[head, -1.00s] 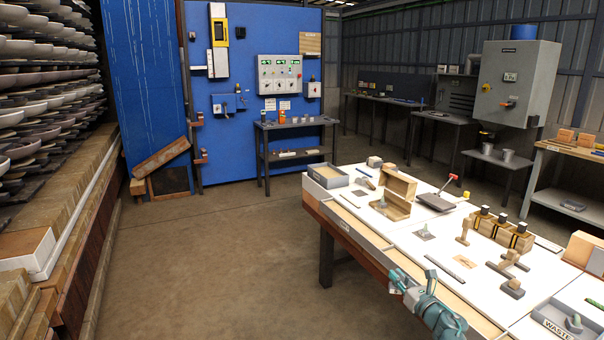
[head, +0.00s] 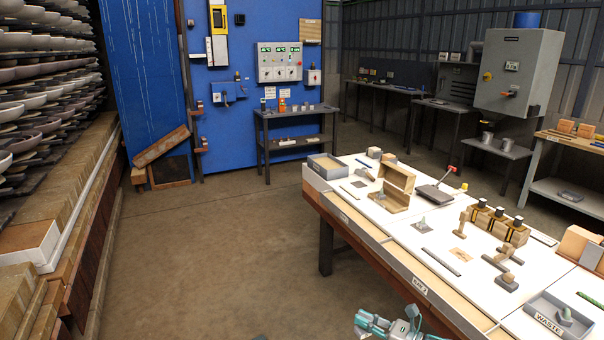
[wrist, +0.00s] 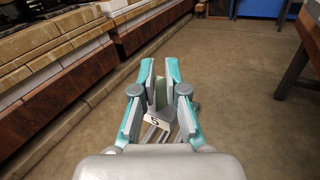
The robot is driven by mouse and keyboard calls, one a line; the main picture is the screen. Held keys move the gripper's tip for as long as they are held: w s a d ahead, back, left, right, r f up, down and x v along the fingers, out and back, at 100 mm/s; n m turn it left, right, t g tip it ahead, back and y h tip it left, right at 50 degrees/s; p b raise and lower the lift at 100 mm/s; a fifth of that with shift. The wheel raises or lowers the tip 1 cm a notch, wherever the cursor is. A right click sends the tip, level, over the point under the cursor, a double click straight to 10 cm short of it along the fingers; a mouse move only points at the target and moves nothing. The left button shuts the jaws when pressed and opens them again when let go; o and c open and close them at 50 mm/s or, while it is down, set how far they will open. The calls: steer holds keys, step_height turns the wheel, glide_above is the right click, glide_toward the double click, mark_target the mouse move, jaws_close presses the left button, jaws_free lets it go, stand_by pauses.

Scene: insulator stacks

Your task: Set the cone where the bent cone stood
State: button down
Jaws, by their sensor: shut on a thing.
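My gripper (wrist: 160,88) is shut on a pale green, cone-like thing (wrist: 160,97) with a light base plate bearing a dark mark. The fingers hide part of it. In the head view my gripper (head: 398,324) is at the bottom edge, off the table's near side, with its fingertips and held thing unclear. A grey cone (head: 421,223) on a flat base stands on the white table top. Another small cone (head: 382,194) seems to stand at the open wooden box (head: 397,178). A greenish-grey piece (head: 565,315) is in the WASTE tray (head: 546,322); its bend is unclear.
The table (head: 390,262) carries wooden blocks (head: 500,225), a dark tablet-like plate (head: 434,194) and a grey tray (head: 327,166). Racks of bowls (head: 40,100) and a brick ledge (head: 75,190) line the left. Open floor (head: 220,260) lies between.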

step_height(320, 180, up, 4)
steer(key=p, duration=0.3)
steer(key=shift+r, duration=0.2)
steer(key=shift+f, duration=0.15)
